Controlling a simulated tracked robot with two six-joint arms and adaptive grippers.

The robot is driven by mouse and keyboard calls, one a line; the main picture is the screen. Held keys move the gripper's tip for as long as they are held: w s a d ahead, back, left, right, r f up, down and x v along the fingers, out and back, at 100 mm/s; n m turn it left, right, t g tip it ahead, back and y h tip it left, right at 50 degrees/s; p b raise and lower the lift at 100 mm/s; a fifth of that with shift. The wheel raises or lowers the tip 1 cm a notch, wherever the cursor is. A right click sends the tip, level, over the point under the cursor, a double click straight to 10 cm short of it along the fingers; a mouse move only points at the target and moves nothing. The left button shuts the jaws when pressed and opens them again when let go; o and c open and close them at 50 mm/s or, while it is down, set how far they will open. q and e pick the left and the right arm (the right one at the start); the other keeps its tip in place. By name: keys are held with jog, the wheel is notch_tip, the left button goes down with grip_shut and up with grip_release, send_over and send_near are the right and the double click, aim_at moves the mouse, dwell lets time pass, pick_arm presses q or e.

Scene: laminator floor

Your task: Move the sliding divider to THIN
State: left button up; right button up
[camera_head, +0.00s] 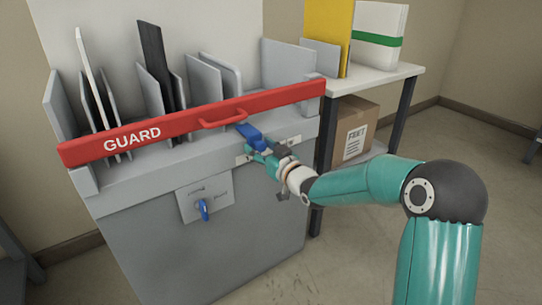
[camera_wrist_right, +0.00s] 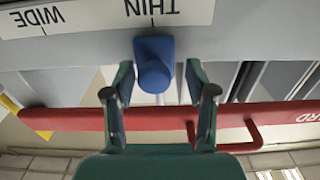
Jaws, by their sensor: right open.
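The sliding divider's blue handle (camera_head: 250,136) is at the right part of the grey machine's front ledge, below the red guard bar. In the right wrist view, the blue handle (camera_wrist_right: 154,65) is between my fingertips, with a gap on each side. The white scale (camera_wrist_right: 100,14) appears upside down there, and the handle lines up with the THIN tick. My right gripper (camera_head: 264,153) is open at the handle and hides part of the scale in the head view. It also shows in the right wrist view (camera_wrist_right: 159,90). My left gripper is not in view.
The red GUARD bar (camera_head: 190,122) with its handle crosses just above the ledge. Upright panels (camera_head: 154,65) stand in slots behind it. A blue knob (camera_head: 204,209) is on the front plate. A shelf (camera_head: 385,78) with a cardboard box (camera_head: 352,125) stands at right.

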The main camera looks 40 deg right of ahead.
jog(key=s, duration=1.1)
jog(key=shift+s+a, duration=0.25)
